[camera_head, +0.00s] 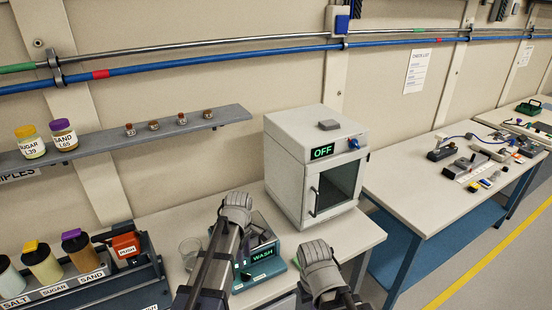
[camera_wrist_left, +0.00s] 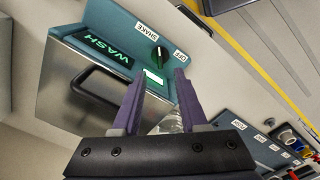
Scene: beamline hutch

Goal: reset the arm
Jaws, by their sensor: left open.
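My left gripper (camera_wrist_left: 158,98) is open in the left wrist view. Its two purple fingers stand apart with nothing held between them. Behind the fingers is the teal front panel of the wash station (camera_wrist_left: 125,20), with a lit WASH display, a black knob and a small lit green square. In the head view my left arm rises from the bottom in front of the wash station (camera_head: 267,268) and covers part of it, so I cannot make out the left fingertips there. My right arm shows to its right, and I cannot see its fingers.
A white oven (camera_head: 285,170) reading OFF stands behind the wash station. A glass beaker (camera_head: 189,252) is left of my arm. A rack of labelled jars (camera_head: 95,283) is at the lower left. A shelf (camera_head: 105,145) holds jars and vials. A second bench (camera_head: 400,190) with equipment is at right.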

